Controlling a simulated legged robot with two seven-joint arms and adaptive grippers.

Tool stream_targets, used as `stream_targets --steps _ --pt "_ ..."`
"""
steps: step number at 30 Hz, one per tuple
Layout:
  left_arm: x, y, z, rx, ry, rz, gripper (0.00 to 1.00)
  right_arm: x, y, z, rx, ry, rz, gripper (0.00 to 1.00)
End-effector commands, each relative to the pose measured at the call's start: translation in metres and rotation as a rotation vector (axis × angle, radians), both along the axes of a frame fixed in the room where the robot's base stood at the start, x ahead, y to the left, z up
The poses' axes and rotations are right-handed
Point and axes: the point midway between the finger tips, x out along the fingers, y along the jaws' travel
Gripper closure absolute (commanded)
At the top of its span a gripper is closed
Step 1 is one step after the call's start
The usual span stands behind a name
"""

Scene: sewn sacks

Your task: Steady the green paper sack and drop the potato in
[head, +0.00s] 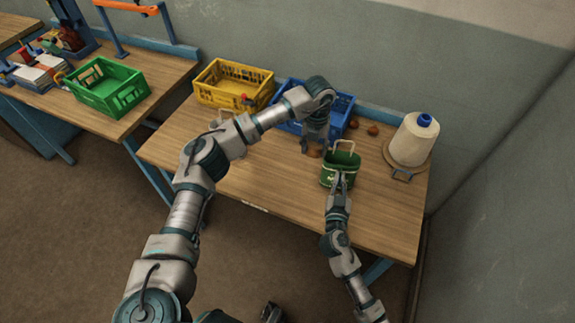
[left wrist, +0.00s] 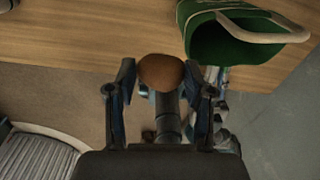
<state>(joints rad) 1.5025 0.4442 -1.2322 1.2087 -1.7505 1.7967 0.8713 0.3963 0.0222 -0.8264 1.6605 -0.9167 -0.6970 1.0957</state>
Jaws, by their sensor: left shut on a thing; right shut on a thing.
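The green paper sack (head: 340,160) stands open on the table, with pale loop handles above its mouth. It also shows in the left wrist view at the upper right (left wrist: 220,42). My right gripper (head: 341,182) is shut on the near side of the sack. My left gripper (head: 315,147) points down just left of the sack and is shut on the brown potato (left wrist: 161,71). In the left wrist view the potato sits between the two fingertips, apart from the sack's mouth. The sack's inside looks dark green; its bottom is hidden.
A blue crate (head: 343,108) stands behind my left gripper, with a yellow crate (head: 232,82) to its left. Brown round things (head: 373,130) lie right of the blue crate. A white thread cone (head: 414,141) stands at the right. The table's front left is clear.

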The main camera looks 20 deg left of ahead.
Motion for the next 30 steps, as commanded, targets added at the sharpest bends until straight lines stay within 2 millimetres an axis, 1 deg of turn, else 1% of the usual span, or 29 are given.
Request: stream_targets --steps 1,3,6,9,12,17,30 --pt "0.01 -0.02 0.017 0.002 -0.002 0.014 0.73 0.0 -0.001 -0.001 -0.001 0.002 -0.001 1.0" --pt "0.019 -0.04 0.036 0.007 -0.005 0.039 0.73 0.0 -0.001 -0.001 -0.001 0.002 -0.001 1.0" --pt "0.027 -0.063 0.059 0.012 -0.009 0.069 0.73 -0.001 0.0 -0.001 -0.001 0.002 -0.001 1.0" --pt "0.032 -0.076 0.074 0.018 -0.014 0.092 0.73 -0.001 0.001 -0.001 -0.002 0.001 -0.001 1.0" --pt "0.033 -0.083 0.082 0.021 -0.016 0.104 0.73 -0.001 0.002 -0.001 -0.002 0.001 -0.001 1.0" --pt "0.034 -0.083 0.078 0.021 -0.015 0.109 0.73 0.0 0.002 -0.001 -0.003 0.001 -0.001 1.0" --pt "0.033 -0.084 0.041 0.022 -0.015 0.107 0.73 -0.001 0.001 -0.001 -0.002 0.001 -0.001 1.0"
